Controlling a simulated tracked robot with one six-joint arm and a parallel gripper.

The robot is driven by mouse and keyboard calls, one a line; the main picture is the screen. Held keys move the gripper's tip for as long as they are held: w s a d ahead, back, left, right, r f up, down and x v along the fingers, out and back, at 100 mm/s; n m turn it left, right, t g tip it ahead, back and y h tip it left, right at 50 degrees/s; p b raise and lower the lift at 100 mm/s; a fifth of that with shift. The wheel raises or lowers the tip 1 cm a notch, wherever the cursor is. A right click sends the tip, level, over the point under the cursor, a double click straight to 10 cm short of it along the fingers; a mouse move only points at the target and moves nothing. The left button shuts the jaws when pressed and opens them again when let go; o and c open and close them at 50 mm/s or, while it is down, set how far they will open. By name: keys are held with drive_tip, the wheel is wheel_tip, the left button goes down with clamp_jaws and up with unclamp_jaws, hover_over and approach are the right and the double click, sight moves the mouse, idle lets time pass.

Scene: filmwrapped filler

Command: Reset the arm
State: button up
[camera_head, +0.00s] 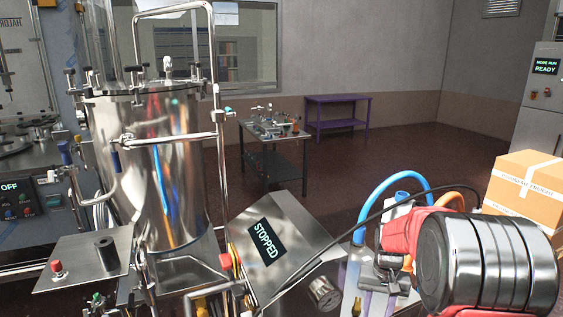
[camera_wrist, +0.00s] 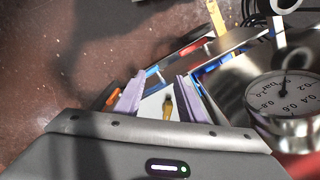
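My arm (camera_head: 480,262), with red parts and a large ribbed dark metal joint, fills the lower right of the head view. In the wrist view, my gripper (camera_wrist: 159,88) shows two lavender fingers standing apart, with a gap between them. A small amber piece (camera_wrist: 168,107) on a white surface shows through this gap, narrower than the gap and with no visible contact with either finger. I see nothing held. In the head view, the fingertips cannot be made out clearly among the hoses and arm parts.
A pressure gauge (camera_wrist: 284,98) is close on the right in the wrist view. A steel vessel (camera_head: 165,165) with pipes and a tilted "STOPPED" panel (camera_head: 285,235) stand left of my arm. A carton (camera_head: 525,185) is behind it. Open floor (camera_head: 400,150) lies beyond.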

drive_tip(key=s+a+r+n+t, duration=0.1)
drive_tip(key=s+a+r+t, duration=0.2)
drive_tip(key=s+r, duration=0.7)
drive_tip(key=s+a+r+n+t, duration=0.2)
drive_tip(key=s+a+r, duration=0.6)
drive_tip(key=s, duration=0.9)
wheel_tip(320, 180, up, 2)
drive_tip(key=shift+s+r+t, duration=0.1)
drive_tip(key=shift+s+t, duration=0.05)
drive_tip(key=shift+t, duration=0.25)
idle(1.7)
drive_tip(key=shift+c, duration=0.6)
drive_tip(key=shift+a, duration=0.1)
